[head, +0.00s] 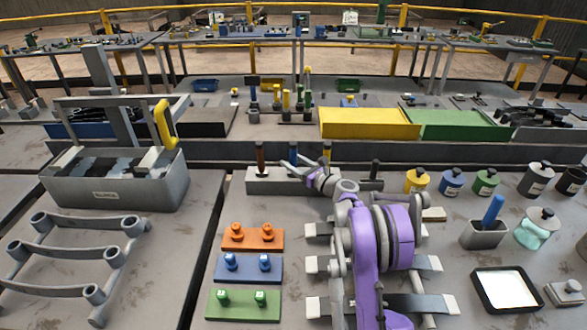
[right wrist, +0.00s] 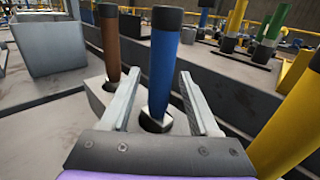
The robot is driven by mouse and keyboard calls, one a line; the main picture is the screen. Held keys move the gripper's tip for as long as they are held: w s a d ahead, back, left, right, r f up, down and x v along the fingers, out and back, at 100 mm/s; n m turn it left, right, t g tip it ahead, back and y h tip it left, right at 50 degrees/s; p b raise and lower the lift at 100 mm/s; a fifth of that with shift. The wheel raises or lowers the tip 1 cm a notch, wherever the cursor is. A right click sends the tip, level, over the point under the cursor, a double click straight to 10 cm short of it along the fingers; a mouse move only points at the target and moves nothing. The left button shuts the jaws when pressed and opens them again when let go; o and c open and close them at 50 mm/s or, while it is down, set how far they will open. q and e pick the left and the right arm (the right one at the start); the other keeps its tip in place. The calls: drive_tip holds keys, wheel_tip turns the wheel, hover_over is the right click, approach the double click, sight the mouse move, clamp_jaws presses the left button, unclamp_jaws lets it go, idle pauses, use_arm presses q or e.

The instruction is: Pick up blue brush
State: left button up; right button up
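The blue brush (head: 293,149) stands upright in a grey block holder (head: 262,184), between a brown-handled brush (head: 260,155) and a yellow-handled one (head: 327,151). In the right wrist view the blue brush (right wrist: 166,62) has a dark cap and a pale metal lower end set in a dark hole. My right gripper (head: 302,167) is at the holder, low behind my purple arm. In the wrist view its fingers (right wrist: 160,78) are open, one on each side of the blue brush, with gaps visible. My left gripper is not in view.
The brown handle (right wrist: 108,45) is close to the left finger, and the yellow handle (right wrist: 290,125) rises at the right. A grey toolbox (head: 115,190) stands at left. Capped jars (head: 451,182) and a cup with a blue-handled item (head: 486,235) stand at right.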

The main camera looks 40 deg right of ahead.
sight(294, 143)
clamp_jaws()
wheel_tip(294, 143, up, 10)
idle(0.7)
